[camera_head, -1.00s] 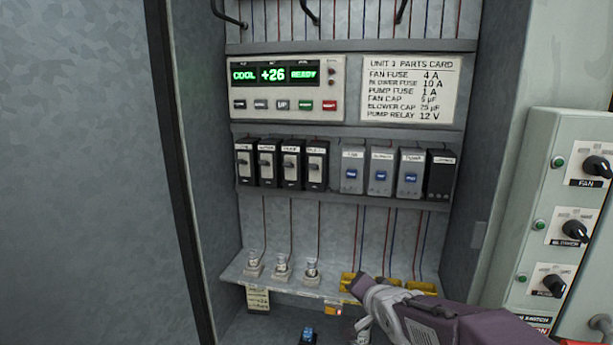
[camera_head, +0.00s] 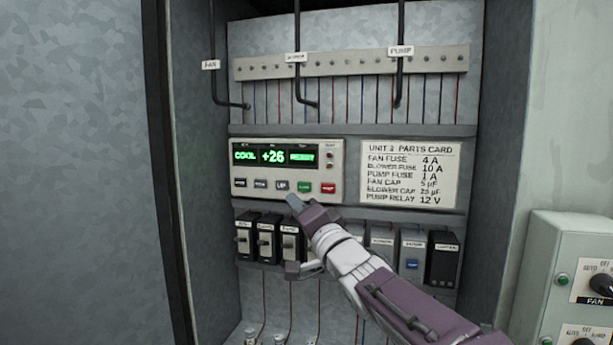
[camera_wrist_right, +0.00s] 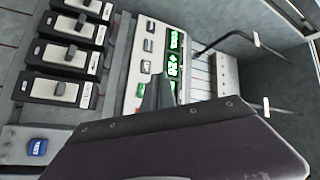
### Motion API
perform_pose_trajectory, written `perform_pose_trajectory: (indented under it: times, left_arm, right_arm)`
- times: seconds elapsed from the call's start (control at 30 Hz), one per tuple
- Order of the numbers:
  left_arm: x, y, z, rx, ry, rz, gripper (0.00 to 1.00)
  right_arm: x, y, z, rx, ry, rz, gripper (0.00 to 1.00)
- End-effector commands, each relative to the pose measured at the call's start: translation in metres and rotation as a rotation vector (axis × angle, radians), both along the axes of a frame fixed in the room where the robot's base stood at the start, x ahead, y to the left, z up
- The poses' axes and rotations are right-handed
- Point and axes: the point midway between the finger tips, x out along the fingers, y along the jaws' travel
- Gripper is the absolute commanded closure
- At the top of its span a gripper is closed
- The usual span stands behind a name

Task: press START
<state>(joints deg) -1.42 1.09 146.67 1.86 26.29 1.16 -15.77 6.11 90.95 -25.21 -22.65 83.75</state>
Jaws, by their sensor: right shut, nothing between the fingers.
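The control panel (camera_head: 240,172) shows a lit green display (camera_head: 273,156) reading COOL, +26 and READY. Below it is a row of small buttons, with a green button (camera_head: 304,187) and a red button (camera_head: 328,188) at its right end. Their labels are too small to read surely. My right gripper (camera_head: 294,203) is shut and empty, its tip just below and left of the green button. In the right wrist view the gripper tip (camera_wrist_right: 152,94) overlaps the panel near the buttons and hides some of them. I cannot tell whether it touches. My left gripper is out of view.
A row of dark breakers (camera_head: 266,240) and grey relays (camera_head: 412,256) sits under the panel, partly behind my right arm. A parts card (camera_head: 409,173) is right of the panel. Black cables (camera_head: 297,60) hang above. A switch box (camera_head: 560,250) stands at the right.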

Motion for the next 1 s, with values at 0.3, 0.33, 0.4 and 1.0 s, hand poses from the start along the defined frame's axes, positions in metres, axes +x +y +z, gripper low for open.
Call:
perform_pose_trajectory:
  times: [0.3,0.33,0.4,1.0]
  left_arm:
    - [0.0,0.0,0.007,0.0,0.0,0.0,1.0]
    - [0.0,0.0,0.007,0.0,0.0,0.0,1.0]
    - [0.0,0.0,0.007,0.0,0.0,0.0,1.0]
    - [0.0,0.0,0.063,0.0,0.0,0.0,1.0]
  right_arm:
    - [-0.002,0.009,0.004,-0.001,0.005,0.016,1.0]
    - [-0.002,0.009,0.004,-0.001,0.006,0.016,1.0]
    - [-0.002,0.009,0.004,-0.001,0.006,0.016,1.0]
    - [0.067,-0.014,0.01,-0.002,0.008,0.014,1.0]
